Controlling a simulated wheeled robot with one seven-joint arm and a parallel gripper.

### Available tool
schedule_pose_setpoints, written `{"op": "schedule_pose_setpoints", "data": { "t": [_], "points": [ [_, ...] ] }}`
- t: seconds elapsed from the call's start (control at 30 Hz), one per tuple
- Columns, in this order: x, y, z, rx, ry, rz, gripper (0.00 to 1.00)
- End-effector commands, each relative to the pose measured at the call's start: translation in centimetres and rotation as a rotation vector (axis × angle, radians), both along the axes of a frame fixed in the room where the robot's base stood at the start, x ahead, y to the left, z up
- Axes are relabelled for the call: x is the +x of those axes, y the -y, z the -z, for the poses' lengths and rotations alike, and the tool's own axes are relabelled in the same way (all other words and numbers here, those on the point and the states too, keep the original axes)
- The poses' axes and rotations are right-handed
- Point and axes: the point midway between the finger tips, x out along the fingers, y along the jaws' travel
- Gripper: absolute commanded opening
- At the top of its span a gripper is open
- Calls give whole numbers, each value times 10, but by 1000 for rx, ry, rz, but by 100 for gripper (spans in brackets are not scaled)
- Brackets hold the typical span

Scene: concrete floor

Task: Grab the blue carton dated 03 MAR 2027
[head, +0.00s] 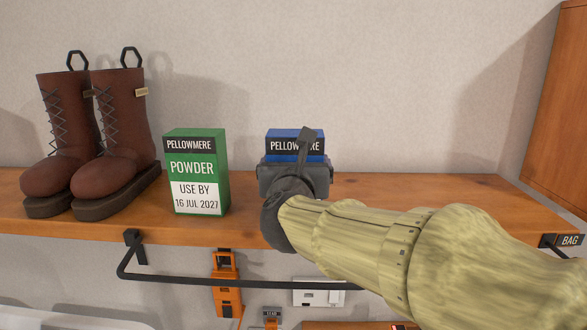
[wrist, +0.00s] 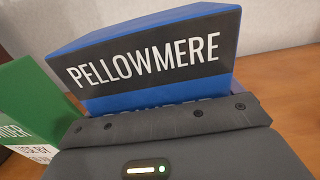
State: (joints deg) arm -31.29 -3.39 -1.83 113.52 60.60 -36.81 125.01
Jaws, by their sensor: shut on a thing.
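A blue carton (head: 283,134) with a black band reading PELLOWMERE stands on the wooden shelf. Its lower front and any date are hidden behind my gripper (head: 294,168). My gripper is shut on this carton from the front. In the wrist view the blue carton (wrist: 150,60) rises above the grey gripper body (wrist: 175,135), with its top and black band showing. A green carton (head: 195,172) reading POWDER, USE BY 16 JUL 2027 stands to the left, apart from my gripper.
The wooden shelf (head: 420,190) is clear to the right of the blue carton. Brown boots (head: 85,130) stand at the left. A black rail (head: 190,280) runs under the shelf. A wooden panel (head: 562,110) stands at the far right.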

Motion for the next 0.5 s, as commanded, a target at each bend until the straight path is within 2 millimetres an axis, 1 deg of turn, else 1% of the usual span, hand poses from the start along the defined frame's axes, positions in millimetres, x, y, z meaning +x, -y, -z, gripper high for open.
{"op": "schedule_pose_setpoints", "data": {
  "t": [0.17, 0.27, 0.5],
  "points": [
    [0, 1, -16, 3, 6, 2, 55],
    [0, 1, -32, 5, 7, 2, 55],
    [0, 0, -75, 5, 6, 0, 55]
  ]
}}
